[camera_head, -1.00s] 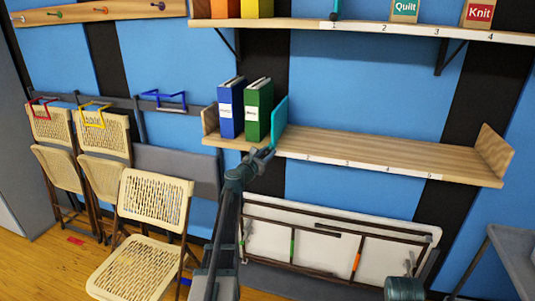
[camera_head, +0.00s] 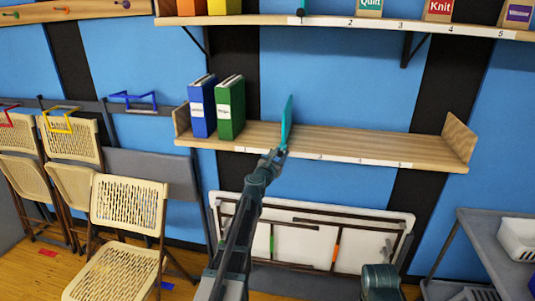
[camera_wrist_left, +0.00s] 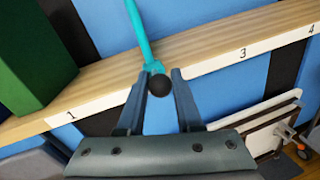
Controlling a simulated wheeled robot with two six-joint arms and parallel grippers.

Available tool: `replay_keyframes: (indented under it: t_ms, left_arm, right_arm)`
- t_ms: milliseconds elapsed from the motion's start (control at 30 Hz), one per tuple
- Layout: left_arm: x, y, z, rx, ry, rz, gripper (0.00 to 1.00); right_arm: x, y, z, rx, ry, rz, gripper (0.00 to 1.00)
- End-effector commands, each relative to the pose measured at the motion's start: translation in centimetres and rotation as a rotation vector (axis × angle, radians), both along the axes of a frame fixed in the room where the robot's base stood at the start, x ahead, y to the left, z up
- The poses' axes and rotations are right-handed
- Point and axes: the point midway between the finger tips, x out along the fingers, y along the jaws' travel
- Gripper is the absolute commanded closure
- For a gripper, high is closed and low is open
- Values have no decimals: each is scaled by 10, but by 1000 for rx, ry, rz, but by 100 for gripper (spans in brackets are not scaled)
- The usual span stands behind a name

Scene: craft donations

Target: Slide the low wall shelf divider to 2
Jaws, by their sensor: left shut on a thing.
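The low wall shelf (camera_head: 360,142) is a wooden board with numbered white labels along its front edge. The teal divider (camera_head: 287,120) stands on it, to the right of the green binder (camera_head: 231,108) with a gap between. In the left wrist view the divider (camera_wrist_left: 144,32) has a dark round knob (camera_wrist_left: 159,85) at its front. My left gripper (camera_head: 275,157) is shut on this knob; its fingers (camera_wrist_left: 158,88) are on either side of it. Labels 1, 3 and 4 show there; the stretch between 1 and 3 is hidden behind the gripper and knob.
A blue binder (camera_head: 202,106) stands left of the green one. The shelf is empty from the divider to its right end panel (camera_head: 459,138). An upper shelf (camera_head: 340,22) hangs above. A folded table (camera_head: 300,235) leans below, chairs (camera_head: 125,215) stand left, a grey cart (camera_head: 485,240) right.

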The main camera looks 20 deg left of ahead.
Motion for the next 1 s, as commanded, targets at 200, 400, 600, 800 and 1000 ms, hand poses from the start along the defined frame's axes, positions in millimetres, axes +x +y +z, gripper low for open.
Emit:
replay_keyframes:
  t_ms: [200, 400, 600, 800, 1000]
  left_arm:
    - [0, 0, 0, 0, 0, 4, 100]
    - [0, 0, 0, 0, 0, 3, 51]
    - [0, 0, 0, 0, 0, 3, 36]
    - [0, -1, 0, 0, 0, 2, 36]
    - [-12, -1, 0, 0, 0, 3, 36]
  right_arm:
    - [0, 0, 0, 0, 0, 0, 50]
    - [0, 0, 0, 0, 0, 0, 50]
    - [0, 0, 0, 0, 0, 0, 50]
    - [0, 0, 0, 0, 0, 0, 50]
    - [0, 0, 0, 0, 0, 0, 50]
